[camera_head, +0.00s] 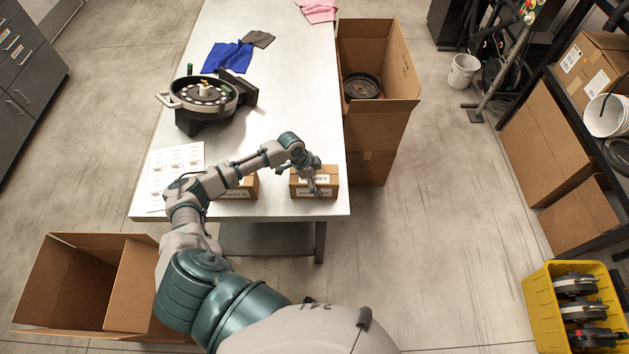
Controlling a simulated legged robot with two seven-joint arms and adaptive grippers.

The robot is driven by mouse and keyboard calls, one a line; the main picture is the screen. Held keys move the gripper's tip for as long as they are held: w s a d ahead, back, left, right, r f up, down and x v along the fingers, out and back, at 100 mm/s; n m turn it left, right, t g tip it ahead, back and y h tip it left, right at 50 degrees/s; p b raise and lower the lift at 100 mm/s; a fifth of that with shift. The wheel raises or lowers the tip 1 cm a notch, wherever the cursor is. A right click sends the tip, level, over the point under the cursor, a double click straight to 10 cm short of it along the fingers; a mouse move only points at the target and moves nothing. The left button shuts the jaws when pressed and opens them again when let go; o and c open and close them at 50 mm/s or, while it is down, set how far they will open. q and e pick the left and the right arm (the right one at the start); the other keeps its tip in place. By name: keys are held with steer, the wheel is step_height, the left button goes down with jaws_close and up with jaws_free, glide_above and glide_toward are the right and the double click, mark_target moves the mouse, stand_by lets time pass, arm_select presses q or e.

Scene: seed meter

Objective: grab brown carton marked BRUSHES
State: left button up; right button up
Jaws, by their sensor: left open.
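Two small brown cartons with white labels sit near the front edge of the white table (280,80). The right carton (329,188) has a label whose text is partly covered by my gripper and too small to read for certain. The left carton (249,188) is partly hidden behind my left arm. My left gripper (314,186) is open at the right carton's label side, with its fingers pointing down in front of it. I cannot tell whether they touch it. My right gripper is not in view.
A seed meter (205,95) stands on the table beside blue cloth (228,57) and a printed sheet (170,172). Open boxes stand right of the table (375,130) and at lower left (70,285). A yellow crate (540,310) is at lower right.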

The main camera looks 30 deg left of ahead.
arm_select(q)
steer(key=shift+a, duration=0.1)
steer(key=c, duration=1.4)
steer(key=shift+r, duration=0.1)
steer(key=shift+c, duration=0.2)
